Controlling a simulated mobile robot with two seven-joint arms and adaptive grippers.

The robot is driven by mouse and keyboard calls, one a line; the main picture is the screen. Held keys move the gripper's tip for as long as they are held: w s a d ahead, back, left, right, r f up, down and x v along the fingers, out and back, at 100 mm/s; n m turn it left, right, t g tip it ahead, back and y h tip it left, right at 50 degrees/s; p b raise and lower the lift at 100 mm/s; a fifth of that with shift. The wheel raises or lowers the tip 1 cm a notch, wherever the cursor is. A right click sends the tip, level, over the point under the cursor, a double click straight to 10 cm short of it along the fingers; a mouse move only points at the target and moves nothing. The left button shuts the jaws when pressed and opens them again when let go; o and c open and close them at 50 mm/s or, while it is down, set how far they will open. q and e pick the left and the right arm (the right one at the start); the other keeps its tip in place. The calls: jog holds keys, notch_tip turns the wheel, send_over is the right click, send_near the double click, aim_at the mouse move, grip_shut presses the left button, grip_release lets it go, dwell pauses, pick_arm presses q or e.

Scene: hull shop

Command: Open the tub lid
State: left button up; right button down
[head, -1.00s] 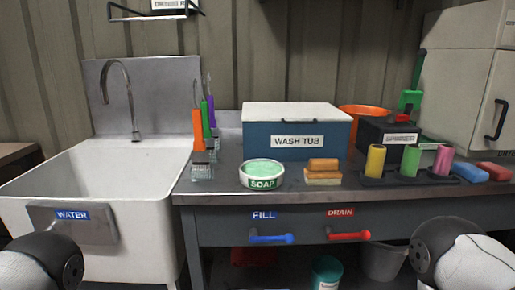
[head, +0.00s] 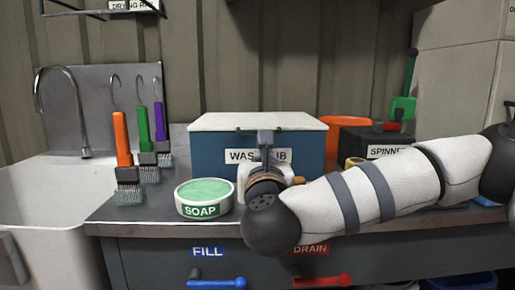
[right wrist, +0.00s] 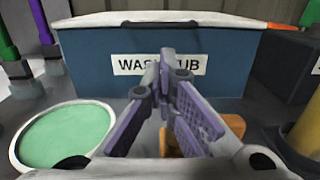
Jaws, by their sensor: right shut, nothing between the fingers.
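The blue wash tub (head: 208,152) stands on the bench with its flat white lid (head: 258,121) down on it. The tub front (right wrist: 90,75) and the lid's front edge (right wrist: 200,20) also show in the right wrist view. My right gripper (head: 266,138) is shut and empty, in front of the tub's label and below the lid edge. In the right wrist view its purple-grey fingers (right wrist: 168,65) meet at the tips over part of the label. Whether the tips touch the tub, I cannot tell. My left gripper is not in view.
A soap dish (head: 204,195) is left of my right gripper, with several brushes (head: 123,150) farther left. An orange sponge (right wrist: 235,125) is partly hidden beneath the fingers. A black spinner box (head: 355,136) and an orange container (head: 333,128) stand right of the tub.

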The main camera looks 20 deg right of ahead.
jog(key=x, duration=0.7)
jog(key=shift+w, duration=0.3)
jog(key=shift+f, duration=0.15)
